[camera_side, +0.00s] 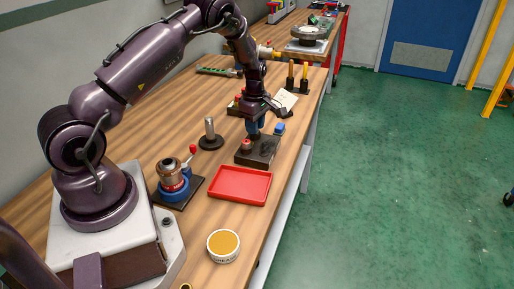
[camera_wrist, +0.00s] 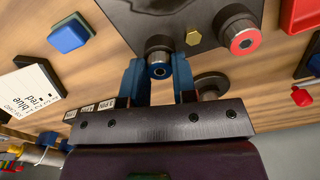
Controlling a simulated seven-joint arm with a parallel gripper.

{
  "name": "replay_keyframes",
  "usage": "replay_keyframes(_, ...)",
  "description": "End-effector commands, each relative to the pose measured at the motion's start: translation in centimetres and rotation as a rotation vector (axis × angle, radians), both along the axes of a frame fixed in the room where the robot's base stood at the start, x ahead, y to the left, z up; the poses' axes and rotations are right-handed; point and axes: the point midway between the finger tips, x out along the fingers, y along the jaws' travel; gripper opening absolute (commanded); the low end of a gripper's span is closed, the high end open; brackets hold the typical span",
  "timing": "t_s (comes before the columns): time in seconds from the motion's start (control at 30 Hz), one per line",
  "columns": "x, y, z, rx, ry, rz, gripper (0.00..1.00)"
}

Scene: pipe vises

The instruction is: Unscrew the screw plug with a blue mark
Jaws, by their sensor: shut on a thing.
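The screw plug with a blue mark (camera_wrist: 159,71) is a round metal plug with a blue ring on its end, at the dark block (camera_wrist: 190,22). My gripper (camera_wrist: 159,66) has its two blue fingers on either side of this plug and is shut on it. In the side view my gripper (camera_side: 254,127) points down at the far part of the dark block (camera_side: 262,151), and its fingers hide the plug. A second plug with a red mark (camera_wrist: 245,39) sits on the same block, to the right in the wrist view; it also shows in the side view (camera_side: 246,145).
A small blue block (camera_side: 280,128) lies close beside the dark block. A red tray (camera_side: 240,186), a blue-based vise-like device (camera_side: 173,180) and a dark stand with a metal post (camera_side: 210,132) are nearby.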

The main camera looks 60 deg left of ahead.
Motion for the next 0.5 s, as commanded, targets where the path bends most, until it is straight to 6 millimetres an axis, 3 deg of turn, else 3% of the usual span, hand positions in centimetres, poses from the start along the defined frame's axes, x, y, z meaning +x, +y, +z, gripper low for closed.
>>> replay_keyframes(0.5,-0.02,-0.08,-0.03,0.002,0.002,0.923,0.01)
